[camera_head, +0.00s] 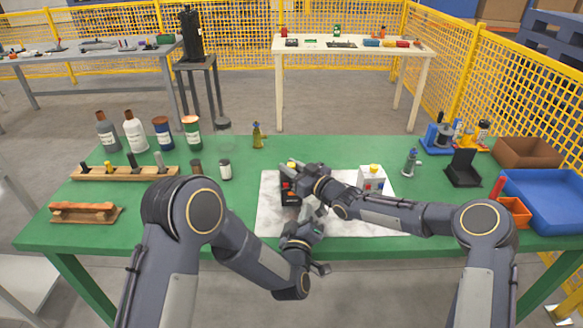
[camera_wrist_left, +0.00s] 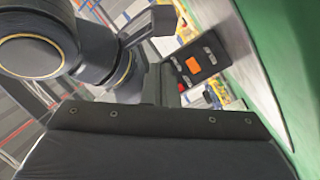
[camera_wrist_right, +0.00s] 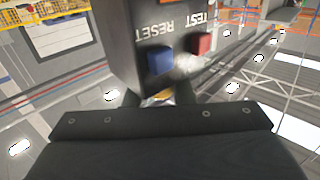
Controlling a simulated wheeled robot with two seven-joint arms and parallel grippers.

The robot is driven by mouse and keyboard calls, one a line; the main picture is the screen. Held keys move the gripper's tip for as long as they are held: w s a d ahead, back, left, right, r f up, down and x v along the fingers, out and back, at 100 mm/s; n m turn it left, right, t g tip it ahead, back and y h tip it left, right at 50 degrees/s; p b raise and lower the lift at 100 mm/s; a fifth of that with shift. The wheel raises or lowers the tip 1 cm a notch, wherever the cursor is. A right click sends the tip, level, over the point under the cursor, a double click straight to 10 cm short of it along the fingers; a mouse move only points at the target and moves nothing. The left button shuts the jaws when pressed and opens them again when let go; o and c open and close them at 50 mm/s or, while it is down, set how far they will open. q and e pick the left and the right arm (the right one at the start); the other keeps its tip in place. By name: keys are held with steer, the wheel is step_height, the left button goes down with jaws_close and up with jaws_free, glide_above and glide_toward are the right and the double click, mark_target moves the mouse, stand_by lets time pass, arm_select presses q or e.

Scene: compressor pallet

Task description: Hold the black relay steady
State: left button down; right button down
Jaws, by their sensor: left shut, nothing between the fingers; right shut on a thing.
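The black relay (camera_head: 289,193) stands on the white mat (camera_head: 268,217) in the middle of the green table. My right gripper (camera_head: 293,170) is shut on it from the far side. In the right wrist view the relay (camera_wrist_right: 135,35) fills the top between the fingers (camera_wrist_right: 160,98), with a blue button marked RESET and a red one marked TEST. In the left wrist view the relay (camera_wrist_left: 205,75) shows an orange square and grey parts. My left gripper (camera_head: 316,210) is shut and empty, close beside the relay's near right side; I cannot tell whether it touches.
A white box with a yellow top (camera_head: 371,180) stands on the mat to the right. Bottles (camera_head: 135,132) and a wooden rack (camera_head: 125,172) are at the left. A blue tray (camera_head: 548,205), brown bin (camera_head: 528,153) and black stand (camera_head: 463,168) are at the right.

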arm_select(q)
steer(key=n+h, duration=0.2)
steer(key=n, duration=0.1)
steer(key=shift+w+a+f+n, duration=0.1)
steer(key=shift+a+n, duration=0.1)
steer(key=shift+n, duration=0.1)
steer(key=n+h, duration=0.1)
steer(key=n+g+h, duration=0.1)
steer(key=n, duration=0.1)
steer(key=shift+s+a+n, duration=0.1)
steer(key=shift+s+n, duration=0.2)
steer(key=n+h, duration=0.1)
steer(key=n, duration=0.1)
steer(key=s+n+h, duration=0.1)
steer(key=shift+a+r+g+h, duration=0.25)
steer(key=shift+g+h, duration=0.05)
steer(key=n+h, duration=0.1)
steer(key=s+n+g+h, duration=0.1)
steer(key=n, duration=0.1)
steer(key=shift+a+r, duration=0.2)
steer(key=shift+r, duration=0.1)
steer(key=shift+w+a, duration=0.2)
steer(key=shift+w, duration=1.95)
steer(key=shift+w+a, duration=0.2)
steer(key=shift+w, duration=1.9)
steer(key=shift+w, duration=0.15)
